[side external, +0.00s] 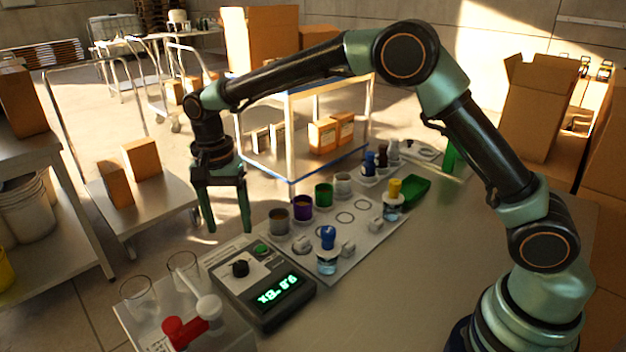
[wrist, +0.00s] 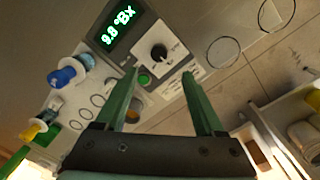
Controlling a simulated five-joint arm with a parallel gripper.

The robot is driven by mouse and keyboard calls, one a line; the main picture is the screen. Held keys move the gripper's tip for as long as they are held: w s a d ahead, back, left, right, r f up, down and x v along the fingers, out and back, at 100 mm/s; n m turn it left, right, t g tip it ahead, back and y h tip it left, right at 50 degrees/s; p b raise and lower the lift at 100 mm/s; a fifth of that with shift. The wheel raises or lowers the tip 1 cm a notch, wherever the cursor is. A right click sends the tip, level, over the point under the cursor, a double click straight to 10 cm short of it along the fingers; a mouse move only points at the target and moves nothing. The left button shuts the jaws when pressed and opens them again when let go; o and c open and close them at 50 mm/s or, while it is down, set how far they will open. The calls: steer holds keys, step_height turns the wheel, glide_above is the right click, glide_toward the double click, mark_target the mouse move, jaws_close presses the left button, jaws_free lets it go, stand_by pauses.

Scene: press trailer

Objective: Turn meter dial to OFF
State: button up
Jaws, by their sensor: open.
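The meter (side external: 262,285) is a dark grey box with a light panel at the near end of the bench. Its black dial (side external: 240,268) sits beside a green button (side external: 260,249), and its display (side external: 278,288) is lit green. In the wrist view the dial (wrist: 159,52) is a round black knob with a pale pointer mark, ahead of my fingertips. My gripper (side external: 228,228) hangs fingers down above and behind the meter, open and empty. In the wrist view my gripper (wrist: 161,77) has its two green fingers apart, with the dial beyond the gap, not touched. The dial's labels are too small to read.
Glass beakers (side external: 138,296) and a red-and-white item (side external: 190,325) stand left of the meter. Several coloured cups (side external: 302,207) and a blue-capped bottle (side external: 327,252) stand on a mat (side external: 345,262) to its right. The bench's front right is clear.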

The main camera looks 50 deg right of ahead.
mark_target(240, 264)
steer(key=f, duration=1)
steer(key=shift+s+d+f, duration=0.1)
steer(key=shift+s+d, duration=0.1)
steer(key=shift+d, duration=0.05)
jaws_close()
